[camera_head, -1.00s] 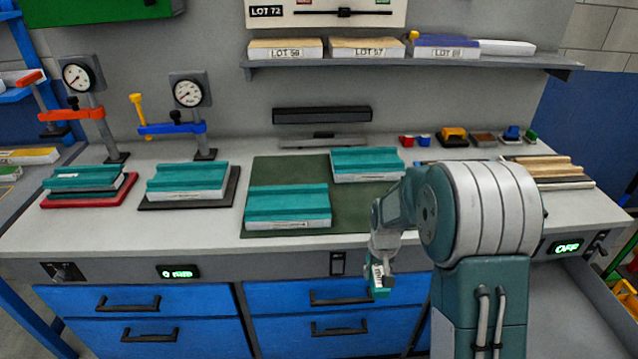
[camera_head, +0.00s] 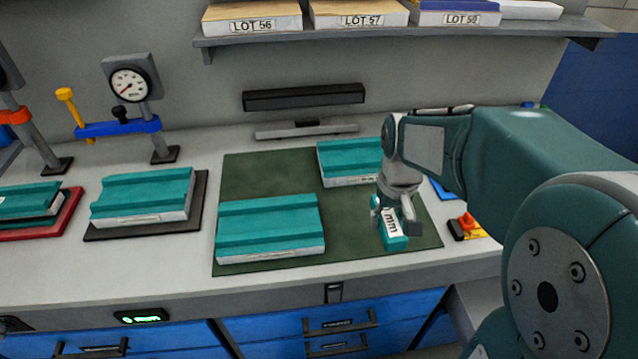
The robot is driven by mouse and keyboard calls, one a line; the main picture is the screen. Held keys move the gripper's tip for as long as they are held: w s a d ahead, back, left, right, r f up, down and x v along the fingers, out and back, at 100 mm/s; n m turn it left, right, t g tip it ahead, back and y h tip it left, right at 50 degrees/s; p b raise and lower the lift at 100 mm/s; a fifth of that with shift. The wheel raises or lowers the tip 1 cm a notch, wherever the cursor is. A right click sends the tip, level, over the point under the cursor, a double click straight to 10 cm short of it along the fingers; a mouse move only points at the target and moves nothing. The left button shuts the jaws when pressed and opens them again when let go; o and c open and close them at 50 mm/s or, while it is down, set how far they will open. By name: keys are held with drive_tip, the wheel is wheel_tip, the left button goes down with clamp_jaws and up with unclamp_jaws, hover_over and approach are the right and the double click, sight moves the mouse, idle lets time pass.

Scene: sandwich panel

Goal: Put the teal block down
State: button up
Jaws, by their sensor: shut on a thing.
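My gripper (camera_head: 395,213) is shut on a small teal block (camera_head: 394,243) with a white label reading "mm". The block hangs upright at the right front part of the dark green mat (camera_head: 240,175). I cannot tell whether its lower end touches the mat. Two larger teal panels with white sides lie on the mat: one at the front left (camera_head: 270,222), one at the back (camera_head: 348,158), partly hidden by my arm.
A red tray (camera_head: 68,212) stands at far left. A dark bar (camera_head: 303,97) stands behind the mat.

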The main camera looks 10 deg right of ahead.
drive_tip(key=w+a+f, duration=0.3)
drive_tip(key=w+f, duration=0.1)
drive_tip(key=w, duration=0.4)
hover_over(348, 218)
wheel_tip(348, 218, down, 6)
drive_tip(key=shift+r, duration=0.15)
drive_tip(key=shift+f, duration=1.65)
drive_tip(key=shift+f, duration=0.1)
drive_tip(key=o, duration=1.2)
drive_tip(key=shift+o, duration=0.2)
